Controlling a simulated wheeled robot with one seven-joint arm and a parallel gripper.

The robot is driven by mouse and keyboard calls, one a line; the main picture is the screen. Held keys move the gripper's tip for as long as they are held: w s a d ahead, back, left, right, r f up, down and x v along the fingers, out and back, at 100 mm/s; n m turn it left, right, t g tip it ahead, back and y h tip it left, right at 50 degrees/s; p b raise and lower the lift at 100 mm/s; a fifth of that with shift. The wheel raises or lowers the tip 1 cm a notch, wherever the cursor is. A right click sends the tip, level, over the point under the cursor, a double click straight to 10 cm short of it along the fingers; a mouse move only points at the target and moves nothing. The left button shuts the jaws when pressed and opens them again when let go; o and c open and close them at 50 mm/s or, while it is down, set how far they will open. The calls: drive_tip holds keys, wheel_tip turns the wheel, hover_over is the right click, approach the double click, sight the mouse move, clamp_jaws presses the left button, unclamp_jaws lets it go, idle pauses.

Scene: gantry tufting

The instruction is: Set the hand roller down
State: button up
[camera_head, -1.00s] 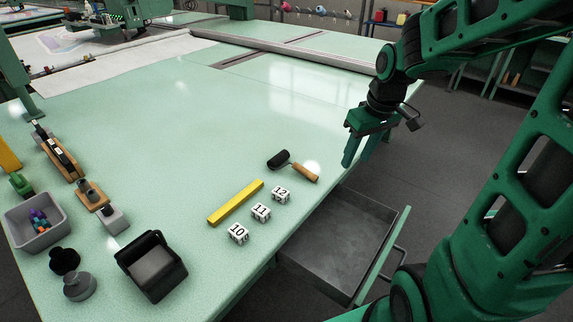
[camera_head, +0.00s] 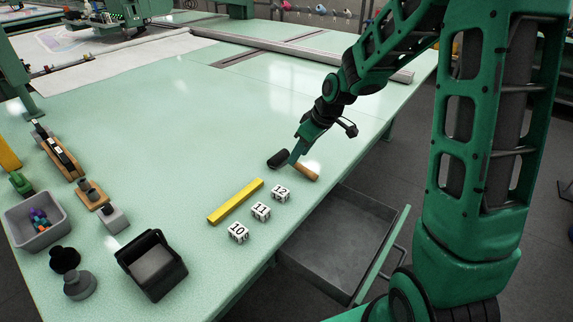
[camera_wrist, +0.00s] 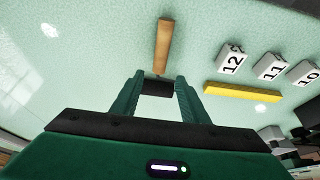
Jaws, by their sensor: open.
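The hand roller lies on the pale green table (camera_head: 200,120), its black roller head (camera_head: 279,159) to the left and its wooden handle (camera_head: 307,173) to the right. My gripper (camera_head: 294,160) is open and low over the roller, in front of part of it. In the wrist view, the two green fingers of my gripper (camera_wrist: 160,85) stand apart. The black head (camera_wrist: 157,89) shows between them and the wooden handle (camera_wrist: 162,46) points away beyond the fingertips. I cannot tell whether the fingers touch it.
Numbered white blocks 10 (camera_head: 238,233), 11 (camera_head: 261,211) and 12 (camera_head: 281,193) and a yellow bar (camera_head: 236,202) lie nearby. An open drawer (camera_head: 340,245) juts out below the table edge. A black holder (camera_head: 150,266) stands at the front. The table's middle is clear.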

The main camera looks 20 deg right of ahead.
sight(296, 167)
drive_tip(key=shift+x, duration=2.65)
drive_tip(key=shift+d, duration=0.2)
drive_tip(key=shift+c, duration=0.3)
clamp_jaws()
